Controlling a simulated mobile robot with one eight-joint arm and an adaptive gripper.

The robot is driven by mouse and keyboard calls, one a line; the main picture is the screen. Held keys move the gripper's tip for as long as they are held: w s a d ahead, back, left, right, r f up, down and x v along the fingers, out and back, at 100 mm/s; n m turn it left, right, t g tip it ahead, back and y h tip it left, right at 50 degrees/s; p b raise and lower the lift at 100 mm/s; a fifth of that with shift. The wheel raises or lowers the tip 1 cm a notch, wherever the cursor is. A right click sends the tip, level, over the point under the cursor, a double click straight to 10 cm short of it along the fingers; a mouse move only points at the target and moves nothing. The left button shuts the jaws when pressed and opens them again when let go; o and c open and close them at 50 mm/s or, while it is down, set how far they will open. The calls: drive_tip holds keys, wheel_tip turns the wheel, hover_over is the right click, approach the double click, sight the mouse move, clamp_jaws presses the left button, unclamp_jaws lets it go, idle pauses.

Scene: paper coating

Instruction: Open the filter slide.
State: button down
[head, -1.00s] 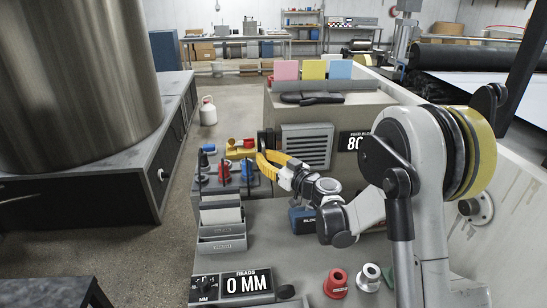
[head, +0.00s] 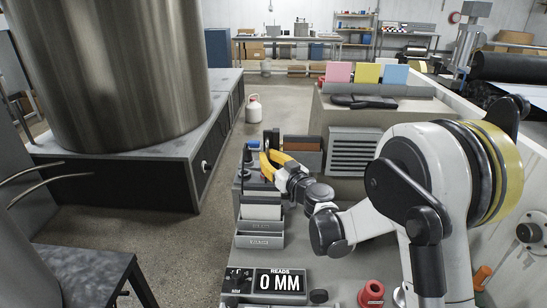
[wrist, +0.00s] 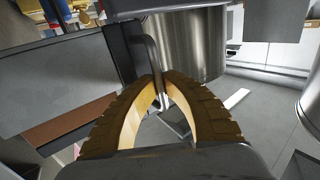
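The filter slide cannot be picked out for certain. A bent grey metal handle (wrist: 151,52) beside a dark upright post is the likeliest part of it in the wrist view. My gripper (wrist: 160,78) has its two ribbed fingers bowed, with tips close together and the handle passing between them. They look shut on it, though the exact contact is hard to see. In the head view my yellow gripper (head: 268,158) is by a dark upright post (head: 270,140), left of a grey box with a brown panel (head: 302,143). The fingertips are small there.
Grey trays (head: 260,226) and a "0 MM" readout (head: 279,282) stand in front of my gripper. A red knob (head: 371,293) is near the front edge. A large metal drum (head: 115,75) stands left, with open floor between. A white jug (head: 253,108) is farther back.

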idle(0.3)
drive_tip(key=c, duration=1.8)
unclamp_jaws()
drive_tip(key=shift+s, duration=0.1)
drive_tip(key=v, duration=1.2)
